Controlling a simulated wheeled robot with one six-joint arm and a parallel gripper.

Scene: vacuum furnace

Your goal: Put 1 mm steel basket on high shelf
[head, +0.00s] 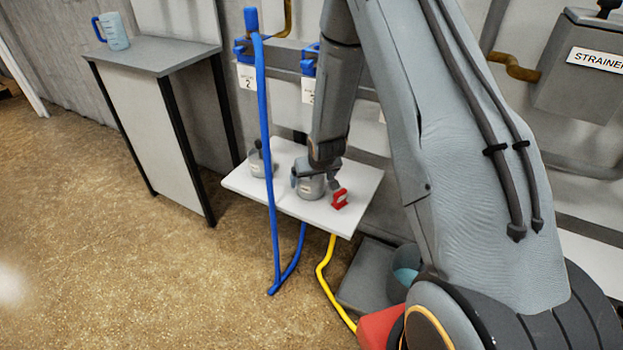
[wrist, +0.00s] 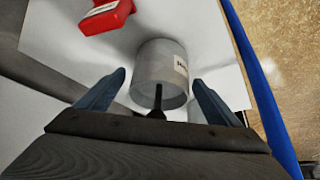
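Two small grey labelled baskets with dark upright handles stand on a white shelf (head: 237,183). One basket (head: 311,188) is under my gripper (head: 312,178) in the head view; the other basket (head: 259,164) stands to its left. The labels are too small to read, so I cannot tell which is the 1 mm one. In the wrist view, my gripper (wrist: 158,78) is open, with one finger on each side of the nearer basket (wrist: 160,62) and its dark handle. Gaps show between fingers and basket. I cannot identify the high shelf.
A red object (head: 340,199) sits right of the nearer basket, also in the wrist view (wrist: 103,14). A blue pipe (head: 264,130) rises in front of the white shelf. A grey-topped cabinet (head: 150,55) with a blue jug (head: 114,32) stands left. A strainer unit (head: 590,75) is right.

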